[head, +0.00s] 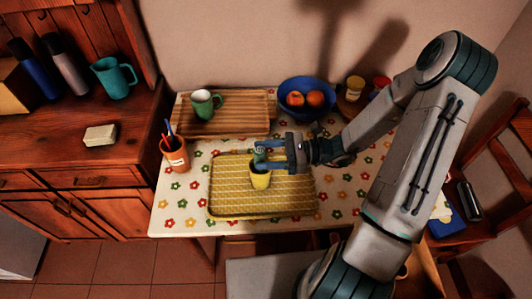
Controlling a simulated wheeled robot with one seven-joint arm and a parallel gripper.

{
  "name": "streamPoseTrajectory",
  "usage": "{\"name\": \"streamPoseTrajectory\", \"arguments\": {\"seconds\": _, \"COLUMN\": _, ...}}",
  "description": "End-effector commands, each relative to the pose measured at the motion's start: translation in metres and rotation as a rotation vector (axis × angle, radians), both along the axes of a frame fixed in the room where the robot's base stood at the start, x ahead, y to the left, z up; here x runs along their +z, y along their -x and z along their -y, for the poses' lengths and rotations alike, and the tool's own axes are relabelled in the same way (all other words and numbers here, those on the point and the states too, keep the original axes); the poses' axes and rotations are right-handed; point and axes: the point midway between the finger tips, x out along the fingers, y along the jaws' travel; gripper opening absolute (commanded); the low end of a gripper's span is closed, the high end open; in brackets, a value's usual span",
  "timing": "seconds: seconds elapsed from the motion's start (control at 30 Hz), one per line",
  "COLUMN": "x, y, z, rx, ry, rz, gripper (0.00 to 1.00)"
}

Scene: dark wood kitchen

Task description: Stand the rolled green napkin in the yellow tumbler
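The yellow tumbler (260,181) stands upright on the yellow woven tray. My gripper (262,152) reaches in from the right, with its fingertips just above the tumbler's mouth. A small blue-green shape shows at the fingertips and down at the tumbler's rim. It may be the rolled green napkin, but it is too small to tell apart from the fingers. I cannot tell whether the fingers are open or shut, or whether anything is inside the tumbler.
The yellow tray (230,205) lies on a flowered tablecloth. An orange cup (176,158) with pens stands to its left. The tray's front left is bare.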

Motion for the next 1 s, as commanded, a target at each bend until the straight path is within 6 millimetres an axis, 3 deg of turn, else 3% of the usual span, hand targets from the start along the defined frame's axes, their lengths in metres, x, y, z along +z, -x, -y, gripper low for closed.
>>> {"name": "streamPoseTrajectory", "arguments": {"seconds": 0.2, "x": 0.0, "y": 0.0, "z": 0.002, "rx": -0.001, "ry": 0.0, "rz": 0.0, "gripper": 0.54}}
{"name": "streamPoseTrajectory", "arguments": {"seconds": 0.33, "x": 0.0, "y": 0.0, "z": 0.014, "rx": -0.003, "ry": 0.001, "rz": 0.002, "gripper": 0.54}}
{"name": "streamPoseTrajectory", "arguments": {"seconds": 0.8, "x": 0.002, "y": 0.005, "z": 0.114, "rx": -0.003, "ry": 0.003, "rz": 0.001, "gripper": 0.54}}
{"name": "streamPoseTrajectory", "arguments": {"seconds": 1.0, "x": 0.003, "y": 0.006, "z": 0.135, "rx": -0.001, "ry": 0.0, "rz": 0.0, "gripper": 0.54}}
